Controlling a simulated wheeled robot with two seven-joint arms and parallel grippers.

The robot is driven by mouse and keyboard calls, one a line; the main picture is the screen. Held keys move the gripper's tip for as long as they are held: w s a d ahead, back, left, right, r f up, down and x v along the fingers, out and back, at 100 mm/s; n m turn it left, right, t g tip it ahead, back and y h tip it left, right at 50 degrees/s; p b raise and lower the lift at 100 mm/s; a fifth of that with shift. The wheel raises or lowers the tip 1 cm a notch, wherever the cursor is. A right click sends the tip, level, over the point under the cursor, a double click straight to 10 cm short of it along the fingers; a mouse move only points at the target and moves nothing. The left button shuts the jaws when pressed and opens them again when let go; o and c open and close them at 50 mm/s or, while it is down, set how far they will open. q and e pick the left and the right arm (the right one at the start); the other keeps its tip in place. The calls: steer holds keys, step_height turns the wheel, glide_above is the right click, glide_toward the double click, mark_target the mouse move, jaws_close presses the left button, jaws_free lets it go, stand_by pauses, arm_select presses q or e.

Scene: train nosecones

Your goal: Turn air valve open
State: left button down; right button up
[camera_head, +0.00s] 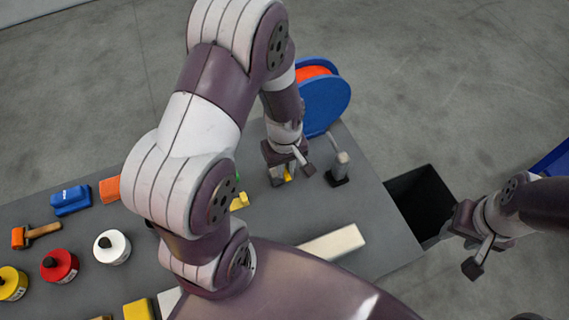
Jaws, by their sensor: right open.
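My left gripper (290,173) points down over the far part of the grey table. Its fingers are apart, with a small yellow piece (289,174) showing between them. I cannot tell whether they touch it, or whether it is the air valve's handle. Just right of this gripper stands a small grey upright fitting (341,165) on a black base, with a thin rod leaning from it. I cannot tell if this is the valve. My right gripper (459,249) is open and empty, off the table's right edge.
The grey table (385,243) holds a blue reel (326,105) at the back, a pale block (333,243), a red pot (60,266), a white pot (112,247), a yellow pot (12,284), a mallet (35,235) and a blue block (70,200). A black bin (420,203) stands at right. My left arm hides the table's middle.

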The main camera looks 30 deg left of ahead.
arm_select(q)
steer(key=shift+r, duration=0.1)
steer(key=n, duration=0.3)
steer(key=w+n+p, duration=0.1)
steer(key=n, duration=0.1)
steer(key=w+n+p, duration=0.1)
steer(key=n, duration=0.2)
steer(key=shift+w+d+n, duration=0.1)
steer(key=shift+d+n, duration=0.2)
steer(key=shift+d, duration=0.05)
steer(key=n, duration=0.2)
steer(key=w+n, duration=0.1)
steer(key=n, duration=0.1)
steer(key=shift+w+a+n+p, duration=0.1)
steer(key=shift+a+n+p, duration=0.05)
steer(key=shift+n+p, duration=0.2)
steer(key=shift+w+a+n+p, duration=0.15)
steer(key=shift+w+a+n, duration=0.1)
steer(key=shift+n, duration=0.85)
steer(key=shift+w+a+n+p, duration=0.15)
steer(key=shift+w+n, duration=0.1)
steer(key=shift+n, duration=0.8)
steer(key=c, duration=1.1)
jaws_free()
